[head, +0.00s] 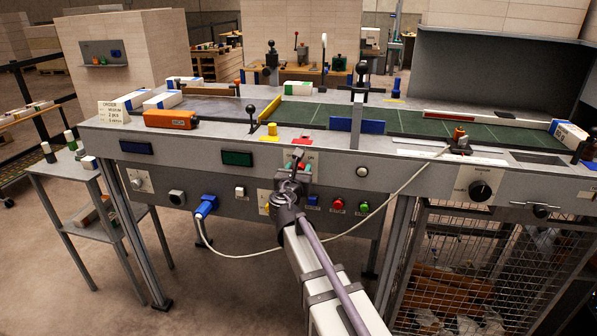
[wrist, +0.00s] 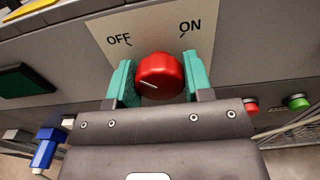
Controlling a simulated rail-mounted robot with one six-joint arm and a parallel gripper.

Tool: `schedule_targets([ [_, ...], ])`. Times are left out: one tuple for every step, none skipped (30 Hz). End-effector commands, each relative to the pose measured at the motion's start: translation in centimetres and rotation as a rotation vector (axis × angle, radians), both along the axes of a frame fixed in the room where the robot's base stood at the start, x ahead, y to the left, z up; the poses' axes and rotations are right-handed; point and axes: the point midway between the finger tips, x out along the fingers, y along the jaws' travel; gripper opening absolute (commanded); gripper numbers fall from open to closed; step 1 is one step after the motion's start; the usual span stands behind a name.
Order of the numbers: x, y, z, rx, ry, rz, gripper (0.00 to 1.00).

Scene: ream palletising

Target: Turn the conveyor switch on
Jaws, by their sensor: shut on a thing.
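The conveyor switch is a red round knob (wrist: 160,75) on a pale plate (wrist: 148,38) marked OFF at upper left and ON at upper right. My gripper (wrist: 159,82) has its two teal fingers closed on the left and right sides of the knob. A short white line on the knob's face lies on its left part, away from the ON mark; its exact setting is hard to tell. In the head view my gripper (head: 299,168) is at the front panel of the bench and hides most of the knob.
Red (head: 338,205) and green (head: 364,207) buttons sit close on the right. The green conveyor belt (head: 420,124) runs above the panel. The cable loops below my gripper.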

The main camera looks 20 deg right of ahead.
Motion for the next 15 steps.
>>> schedule_targets([
  [-0.01, 0.00, -0.01, 0.004, -0.002, 0.000, 0.23],
  [-0.01, 0.00, -0.01, 0.008, -0.004, 0.000, 0.23],
  [-0.02, 0.00, -0.01, 0.013, -0.007, 0.000, 0.23],
  [-0.02, 0.00, -0.01, 0.019, -0.010, 0.000, 0.23],
  [-0.02, 0.00, -0.01, 0.027, -0.015, 0.000, 0.23],
  [-0.02, 0.00, -0.01, 0.039, -0.021, 0.000, 0.23],
  [-0.02, 0.00, -0.01, 0.049, -0.026, 0.000, 0.23],
  [-0.02, 0.00, -0.01, 0.062, -0.033, 0.000, 0.23],
  [-0.02, 0.00, -0.01, 0.079, -0.042, 0.000, 0.23],
  [-0.02, 0.00, -0.01, 0.094, -0.050, 0.000, 0.23],
  [-0.02, 0.00, -0.01, 0.110, -0.059, 0.000, 0.23],
  [-0.03, 0.01, -0.01, 0.134, -0.071, 0.000, 0.23],
  [-0.03, 0.01, -0.01, 0.154, -0.082, 0.000, 0.23],
  [-0.03, 0.01, -0.01, 0.175, -0.093, 0.000, 0.23],
  [-0.03, 0.01, -0.01, 0.204, -0.109, 0.000, 0.23],
])
